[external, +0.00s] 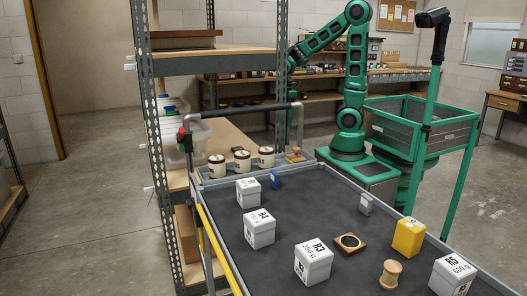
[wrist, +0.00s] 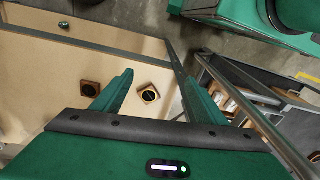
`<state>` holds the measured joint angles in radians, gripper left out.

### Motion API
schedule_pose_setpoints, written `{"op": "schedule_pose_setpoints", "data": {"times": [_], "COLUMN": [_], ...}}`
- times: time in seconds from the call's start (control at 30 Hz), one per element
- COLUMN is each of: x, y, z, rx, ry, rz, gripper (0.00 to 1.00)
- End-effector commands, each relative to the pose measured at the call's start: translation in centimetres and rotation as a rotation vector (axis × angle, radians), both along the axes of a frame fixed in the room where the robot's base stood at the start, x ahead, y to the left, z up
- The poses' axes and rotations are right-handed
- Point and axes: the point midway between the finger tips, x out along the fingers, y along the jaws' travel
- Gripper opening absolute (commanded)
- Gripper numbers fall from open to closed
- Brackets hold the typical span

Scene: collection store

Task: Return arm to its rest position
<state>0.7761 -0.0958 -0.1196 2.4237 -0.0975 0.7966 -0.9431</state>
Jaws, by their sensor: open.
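My green arm (external: 356,60) rises from its base behind the cart and bends over to the left toward the metal shelving. Its far end passes behind a shelf upright in the external view, so my gripper is mostly hidden there. In the wrist view my gripper (wrist: 158,77) is open, with its two green fingers wide apart and nothing held. Beyond the fingers is a tan board (wrist: 40,80). A small wooden square with a dark round inset (wrist: 149,94) lies on it, in the gap between the fingers. I cannot tell its distance from the fingertips.
A shelf upright (external: 280,80) stands beside the arm. The cart top (external: 300,215) carries white boxes (external: 313,262), a yellow box (external: 408,237) and a wooden spool (external: 390,274). A green-framed bin (external: 400,130) stands right of the arm.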

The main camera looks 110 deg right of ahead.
Motion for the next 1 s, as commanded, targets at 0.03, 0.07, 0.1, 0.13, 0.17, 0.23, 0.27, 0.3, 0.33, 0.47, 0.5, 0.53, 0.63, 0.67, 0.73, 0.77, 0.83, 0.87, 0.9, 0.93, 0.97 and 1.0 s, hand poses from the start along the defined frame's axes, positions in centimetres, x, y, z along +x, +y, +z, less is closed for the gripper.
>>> {"op": "schedule_pose_setpoints", "data": {"times": [0.03, 0.07, 0.1, 0.13, 0.17, 0.23, 0.27, 0.3, 0.33, 0.47, 0.5, 0.53, 0.63, 0.67, 0.73, 0.77, 0.83, 0.87, 0.9, 0.93, 0.97, 1.0], "x": [-0.1, -0.3, -0.6, -0.9, -1.1, -1.9, -2.2, -2.7, -3.1, -4.6, -5.0, -5.2, -5.9, -6.0, -6.2, -6.2, -6.3, -6.3, -6.2, -6.2, -6.2, -6.2], "y": [1.6, 2.4, 3.4, 4.1, 4.8, 6.5, 7.1, 8.0, 8.6, 10.7, 11.1, 11.4, 12.1, 12.2, 12.3, 12.3, 12.3, 12.3, 12.3, 12.3, 12.3, 12.3], "z": [0.9, 1.3, 1.8, 2.1, 2.4, 3.2, 3.5, 3.8, 4.0, 4.7, 4.8, 4.9, 5.0, 5.0, 5.0, 5.1, 5.1, 5.1, 5.1, 5.0, 5.0, 5.0], "rx": [-0.008, -0.009, -0.013, -0.014, -0.016, -0.019, -0.019, -0.019, -0.020, -0.017, -0.015, -0.014, -0.011, -0.011, -0.010, -0.010, -0.011, -0.011, -0.011, -0.011, -0.011, -0.010], "ry": [0.007, 0.015, 0.023, 0.029, 0.034, 0.042, 0.046, 0.050, 0.054, 0.064, 0.067, 0.068, 0.074, 0.075, 0.076, 0.077, 0.077, 0.077, 0.077, 0.077, 0.077, 0.077], "rz": [-0.044, -0.078, -0.126, -0.161, -0.198, -0.283, -0.318, -0.366, -0.402, -0.535, -0.568, -0.590, -0.643, -0.653, -0.669, -0.672, -0.675, -0.675, -0.675, -0.675, -0.675, -0.674], "gripper": [0.66, 0.66, 0.66, 0.66, 0.66, 0.66, 0.66, 0.66, 0.66, 0.66, 0.66, 0.66, 0.66, 0.66, 0.66, 0.66, 0.66, 0.66, 0.66, 0.66, 0.66, 0.66]}}
